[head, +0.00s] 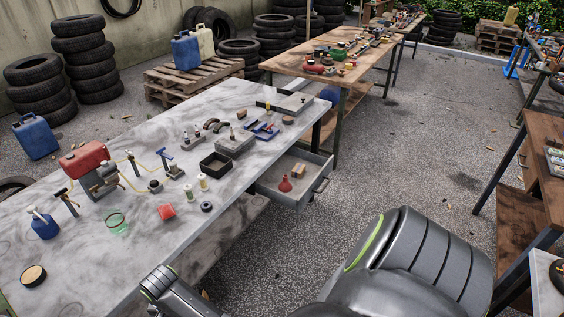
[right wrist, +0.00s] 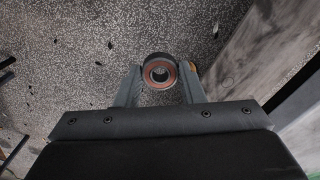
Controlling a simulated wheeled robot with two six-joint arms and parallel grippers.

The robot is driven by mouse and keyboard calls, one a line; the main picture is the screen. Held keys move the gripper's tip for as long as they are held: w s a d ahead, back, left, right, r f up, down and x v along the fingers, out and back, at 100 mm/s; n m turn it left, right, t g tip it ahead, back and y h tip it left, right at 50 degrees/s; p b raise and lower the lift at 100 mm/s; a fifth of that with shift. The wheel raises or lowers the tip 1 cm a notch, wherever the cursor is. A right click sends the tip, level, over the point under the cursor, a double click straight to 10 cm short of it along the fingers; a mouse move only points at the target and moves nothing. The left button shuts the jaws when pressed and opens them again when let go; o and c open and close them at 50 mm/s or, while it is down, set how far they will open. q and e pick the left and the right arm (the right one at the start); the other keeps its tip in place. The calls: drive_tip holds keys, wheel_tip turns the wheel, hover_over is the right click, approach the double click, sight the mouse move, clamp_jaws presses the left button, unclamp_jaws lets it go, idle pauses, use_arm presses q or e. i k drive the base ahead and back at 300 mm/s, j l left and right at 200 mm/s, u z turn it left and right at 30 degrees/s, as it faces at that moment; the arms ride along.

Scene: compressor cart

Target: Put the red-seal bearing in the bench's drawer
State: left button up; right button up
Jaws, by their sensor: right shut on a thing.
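The red-seal bearing (right wrist: 159,72), a dark ring with a reddish-brown face and a hollow centre, is held between the fingertips of my right gripper (right wrist: 160,80), which is shut on it above the gravel. The bench (head: 120,255) has a worn grey top. Its drawer (head: 318,187) is pulled open on the right side in the head view, holding a red flask-like object (head: 285,184) and a small tan block (head: 298,170). The bearing and right gripper do not show in the head view. My left gripper is in neither view.
A wooden table (head: 290,65) stands behind, and another (head: 545,135) at right. Gravel floor between them is open. A grey worn surface (right wrist: 240,65) borders the wrist view's right.

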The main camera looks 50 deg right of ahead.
sight(303, 186)
drive_tip(key=i+l, duration=0.1)
drive_tip(key=l, duration=0.3)
drive_tip(key=l+z, duration=0.15)
drive_tip(key=l, duration=0.3)
drive_tip(key=i+l, duration=0.15)
drive_tip(key=l, duration=0.25)
drive_tip(key=i+l+z, duration=0.1)
drive_tip(key=l, duration=0.3)
drive_tip(key=i+l+z, duration=0.1)
drive_tip(key=l, duration=0.3)
drive_tip(key=i+l, duration=0.15)
drive_tip(key=l, duration=0.2)
drive_tip(key=i+l+z, duration=0.15)
drive_tip(key=l, duration=0.25)
